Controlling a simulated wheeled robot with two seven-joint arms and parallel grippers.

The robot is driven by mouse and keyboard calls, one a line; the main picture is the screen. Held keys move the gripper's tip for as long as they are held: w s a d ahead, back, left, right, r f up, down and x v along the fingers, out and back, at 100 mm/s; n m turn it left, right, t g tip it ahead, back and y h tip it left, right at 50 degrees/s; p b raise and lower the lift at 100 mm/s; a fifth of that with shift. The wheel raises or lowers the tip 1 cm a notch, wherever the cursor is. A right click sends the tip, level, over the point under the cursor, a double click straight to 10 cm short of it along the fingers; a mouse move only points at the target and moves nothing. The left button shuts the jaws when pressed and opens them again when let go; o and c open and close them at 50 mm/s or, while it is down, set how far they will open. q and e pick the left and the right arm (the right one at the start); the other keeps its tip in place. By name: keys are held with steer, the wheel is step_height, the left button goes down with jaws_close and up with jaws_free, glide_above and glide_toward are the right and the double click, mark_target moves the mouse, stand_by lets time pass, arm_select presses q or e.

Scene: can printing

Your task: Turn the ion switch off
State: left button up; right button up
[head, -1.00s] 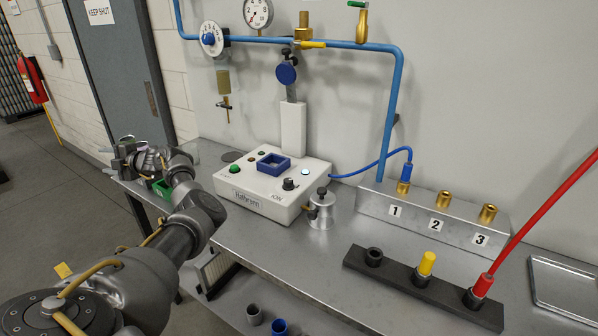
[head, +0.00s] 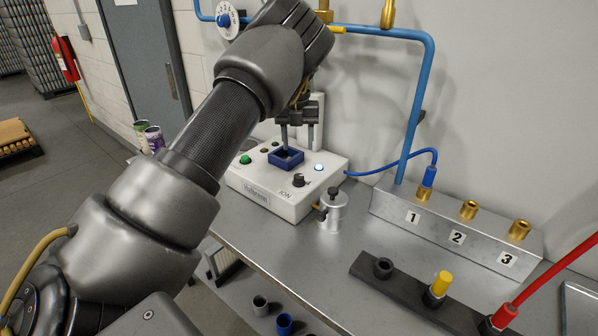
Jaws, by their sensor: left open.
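The ion switch is a black rotary knob (head: 298,180) on the top face of the white control box (head: 262,195), above the "ION" lettering. A lit white-blue lamp (head: 319,167) is behind it to the right. My left gripper (head: 297,141) comes down from above, its two fingers apart with nothing visible between them. In the picture the fingers are above the blue square frame (head: 287,162) and behind the knob. I cannot tell how high they are, and they do not touch the knob. My right gripper is out of view.
A green button (head: 245,159) is at the box's left. A metal canister (head: 332,211) stands close by its right front corner. A blue hose (head: 391,164) runs from the box to the numbered brass-port block (head: 455,235). Bare bench lies in front of the canister.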

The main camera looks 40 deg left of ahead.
mark_target(299, 176)
arm_select(q)
step_height(299, 176, down, 11)
steer(key=shift+w+d+r+p, duration=0.1)
steer(key=shift+r+p, duration=0.05)
steer(key=shift+p, duration=0.85)
steer(key=shift+c, duration=0.4)
steer(key=c, duration=0.9)
